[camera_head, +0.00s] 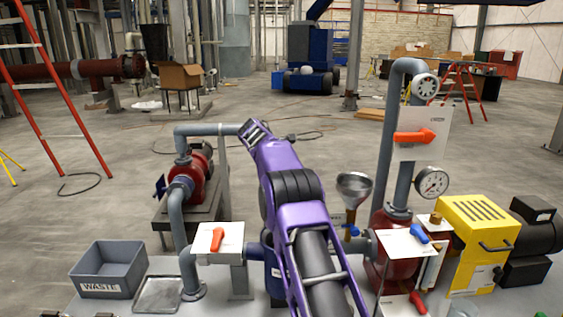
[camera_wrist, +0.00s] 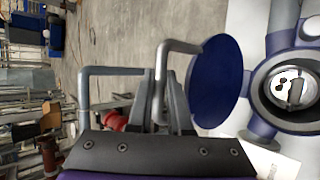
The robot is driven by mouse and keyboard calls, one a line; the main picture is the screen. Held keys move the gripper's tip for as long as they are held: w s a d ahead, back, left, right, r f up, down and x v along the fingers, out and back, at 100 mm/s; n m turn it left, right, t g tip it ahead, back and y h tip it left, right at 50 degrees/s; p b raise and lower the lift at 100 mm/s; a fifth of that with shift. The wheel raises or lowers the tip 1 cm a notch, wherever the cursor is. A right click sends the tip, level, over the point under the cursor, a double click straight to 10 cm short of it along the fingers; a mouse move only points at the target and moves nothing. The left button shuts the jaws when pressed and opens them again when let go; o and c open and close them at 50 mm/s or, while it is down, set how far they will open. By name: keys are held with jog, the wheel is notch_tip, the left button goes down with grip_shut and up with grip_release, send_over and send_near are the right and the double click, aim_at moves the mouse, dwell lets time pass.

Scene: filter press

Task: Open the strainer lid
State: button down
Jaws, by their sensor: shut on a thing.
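The strainer lid (camera_wrist: 216,80) is a dark blue disc in the wrist view, standing tilted beside the strainer body (camera_wrist: 262,122). The strainer's round mouth is uncovered, with a bright interior and a dark shape inside (camera_wrist: 291,90). A bent metal handle (camera_wrist: 176,46) runs from the lid to between my fingers. My gripper (camera_wrist: 172,105) is shut on this handle. In the head view, part of the blue strainer body (camera_head: 273,278) shows beside my purple arm, which hides the lid and gripper.
A grey pipe (camera_wrist: 108,71) runs left of my fingers in the wrist view. In the head view, a waste bin (camera_head: 108,272) and an orange-handled valve (camera_head: 217,240) are left of my arm. A funnel (camera_head: 354,186), pressure gauge (camera_head: 432,183) and yellow guard (camera_head: 477,235) stand right.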

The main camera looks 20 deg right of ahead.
dwell(0.3)
jog(key=c, duration=0.8)
grip_release()
jog(key=shift+c, duration=0.2)
jog(key=shift+s+a+r, duration=0.25)
jog(key=shift+a+r, duration=0.05)
jog(key=b+v, duration=0.1)
jog(key=v, duration=1.5)
jog(key=shift+r+b, duration=0.25)
jog(key=shift+b, duration=0.05)
